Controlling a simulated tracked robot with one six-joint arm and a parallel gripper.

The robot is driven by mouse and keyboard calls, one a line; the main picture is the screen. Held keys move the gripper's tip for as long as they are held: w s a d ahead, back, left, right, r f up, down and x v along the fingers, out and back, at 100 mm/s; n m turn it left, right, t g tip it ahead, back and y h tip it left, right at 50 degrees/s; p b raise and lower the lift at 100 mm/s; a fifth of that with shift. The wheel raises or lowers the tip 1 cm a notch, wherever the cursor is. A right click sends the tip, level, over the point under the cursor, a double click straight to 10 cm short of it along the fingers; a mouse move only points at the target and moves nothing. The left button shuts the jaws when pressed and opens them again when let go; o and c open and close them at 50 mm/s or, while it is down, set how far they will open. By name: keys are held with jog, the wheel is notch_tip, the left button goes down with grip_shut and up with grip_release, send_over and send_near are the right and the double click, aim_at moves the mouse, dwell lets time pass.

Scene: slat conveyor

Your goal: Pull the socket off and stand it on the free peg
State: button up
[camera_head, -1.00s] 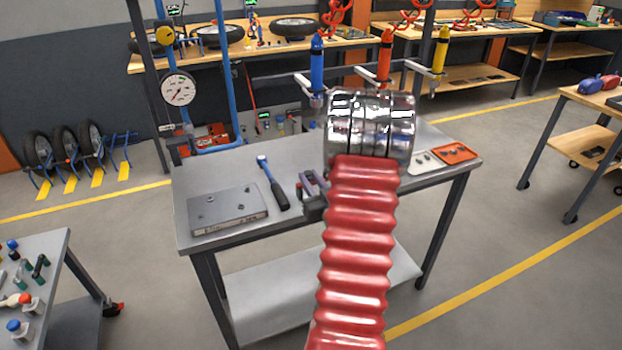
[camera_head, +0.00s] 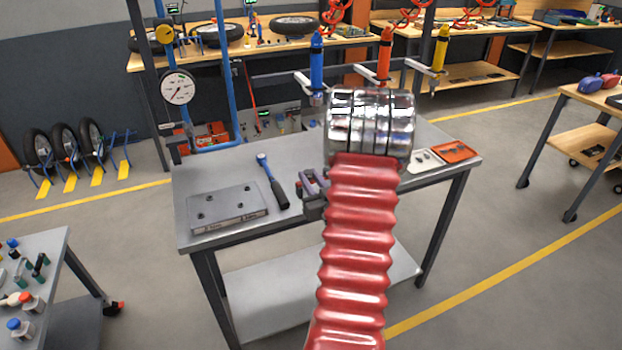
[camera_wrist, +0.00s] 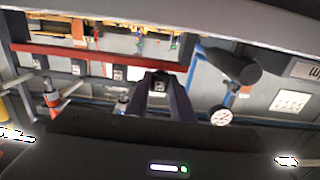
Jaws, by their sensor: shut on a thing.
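The steel plate (camera_head: 222,222) lies at the left front of the workbench, with several small dark pegs or holes on top; I cannot tell which peg is free. The ratchet (camera_head: 277,190), with its blue neck and dark handle, lies right of the plate. It also shows close up in the wrist view (camera_wrist: 232,66), which looks upside down. My gripper (camera_head: 311,182) is right of the ratchet handle, partly covered by my red arm. In the wrist view my gripper's dark fingers (camera_wrist: 158,78) are close together. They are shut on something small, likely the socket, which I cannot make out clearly.
A white tray (camera_head: 424,167) and an orange tray (camera_head: 456,152) lie at the bench's right end. Blue, red and yellow hanging tools (camera_head: 317,55) and a gauge (camera_head: 178,88) are behind. The workbench (camera_head: 225,168) is clear behind the plate.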

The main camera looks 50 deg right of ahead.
jog(key=shift+f, duration=0.35)
dwell(0.3)
jog(key=o, duration=1)
